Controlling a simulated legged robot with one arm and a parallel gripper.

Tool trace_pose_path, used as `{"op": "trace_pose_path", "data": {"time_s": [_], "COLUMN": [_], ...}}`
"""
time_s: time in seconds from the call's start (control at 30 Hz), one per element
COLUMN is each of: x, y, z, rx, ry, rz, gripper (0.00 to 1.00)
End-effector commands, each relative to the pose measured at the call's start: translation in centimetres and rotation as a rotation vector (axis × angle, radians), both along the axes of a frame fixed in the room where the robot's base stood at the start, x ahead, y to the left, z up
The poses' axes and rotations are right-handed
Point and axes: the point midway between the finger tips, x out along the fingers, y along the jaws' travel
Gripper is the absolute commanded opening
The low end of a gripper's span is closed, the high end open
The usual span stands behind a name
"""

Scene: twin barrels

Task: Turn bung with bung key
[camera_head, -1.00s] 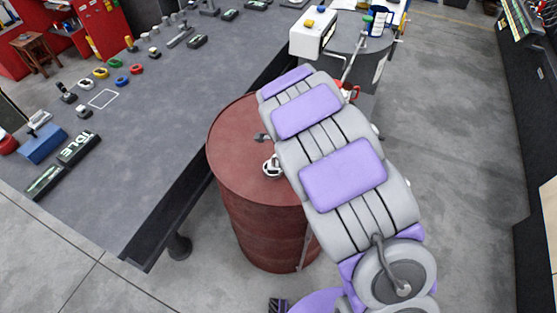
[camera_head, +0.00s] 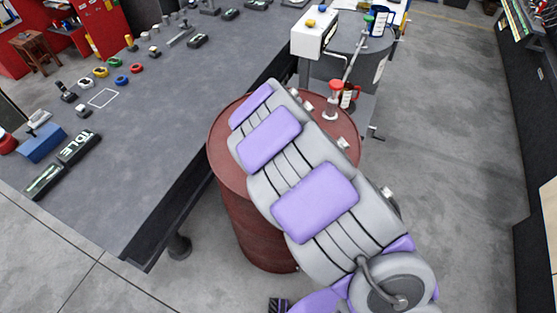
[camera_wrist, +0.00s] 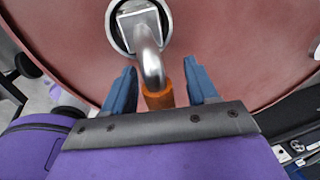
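The red barrel (camera_head: 246,222) stands beside the table, with my arm across its top. In the wrist view, its red lid (camera_wrist: 245,45) fills most of the picture. The bung (camera_wrist: 140,22) is a round ringed fitting at the top of that view. The bung key (camera_wrist: 150,62) is a bent metal bar with an orange grip (camera_wrist: 160,98); its end meets a square piece in the bung. My gripper (camera_wrist: 160,75) is open, its two blue fingers on either side of the key with gaps visible. In the head view, my arm hides the gripper, bung and key.
A grey table (camera_head: 130,140) borders the barrel on the left, with small parts and a display (camera_head: 78,146) on it. A red-topped item (camera_head: 332,98) and a bottle (camera_head: 350,97) stand at the barrel's far side. The floor (camera_head: 450,200) at right is clear.

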Motion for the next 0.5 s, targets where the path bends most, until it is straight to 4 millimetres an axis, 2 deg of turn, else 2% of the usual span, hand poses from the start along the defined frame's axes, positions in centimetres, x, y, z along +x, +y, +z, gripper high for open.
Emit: {"op": "trace_pose_path", "data": {"time_s": [0.3,0.37,0.5], "x": [0.0,-0.1,-0.4], "y": [-0.1,0.0,0.2], "z": [0.4,0.9,3.2], "rx": [0.002,0.002,0.001], "ry": [-0.002,-0.003,-0.005], "rz": [0.001,0.001,0.001], "gripper": [0.59,0.59,0.59]}}
